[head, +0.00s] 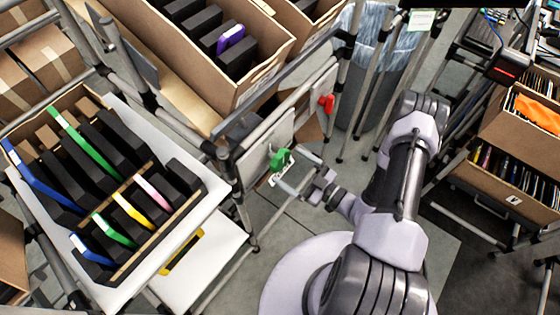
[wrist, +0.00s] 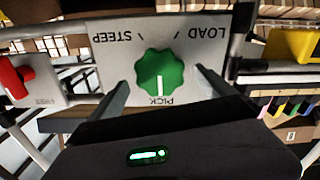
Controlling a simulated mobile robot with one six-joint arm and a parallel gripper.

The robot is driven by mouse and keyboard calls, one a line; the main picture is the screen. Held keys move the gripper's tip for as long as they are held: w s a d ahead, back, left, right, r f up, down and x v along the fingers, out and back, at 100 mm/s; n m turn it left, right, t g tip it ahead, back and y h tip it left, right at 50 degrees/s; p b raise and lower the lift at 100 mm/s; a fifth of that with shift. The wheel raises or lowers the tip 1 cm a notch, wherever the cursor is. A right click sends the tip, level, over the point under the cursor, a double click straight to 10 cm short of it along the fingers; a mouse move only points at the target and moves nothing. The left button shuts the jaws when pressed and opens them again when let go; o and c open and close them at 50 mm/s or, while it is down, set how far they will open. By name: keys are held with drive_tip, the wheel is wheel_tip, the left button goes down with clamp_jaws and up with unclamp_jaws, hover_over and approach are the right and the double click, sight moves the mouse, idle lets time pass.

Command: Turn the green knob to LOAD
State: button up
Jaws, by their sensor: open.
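The green knob (wrist: 160,78) is a scalloped dial on a light grey plate (wrist: 110,48). Its white pointer line points down at the PICK label in the wrist view. LOAD is printed at the plate's upper right and STEEP at its upper left, all lettering upside down in that view. In the head view the knob (head: 281,160) is on a panel of the tube-frame rack. My gripper (head: 291,170) is open in front of it. In the wrist view the fingers (wrist: 162,84) stand left and right of the knob; I cannot tell if they touch it.
A red knob (head: 326,104) sits on a neighbouring panel; it shows at the left in the wrist view (wrist: 16,78). Rack tubes surround the panel. A tilted carton (head: 22,178) with coloured and black items stands at left. Cartons of files (head: 510,185) stand at right.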

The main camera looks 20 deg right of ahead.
sight(283, 162)
drive_tip(key=x, duration=0.4)
drive_tip(key=shift+w+a+b, duration=0.1)
drive_tip(key=shift+w+b, duration=0.1)
drive_tip(key=shift+b, duration=0.1)
drive_tip(key=shift+c, duration=0.2)
drive_tip(key=c, duration=1.3)
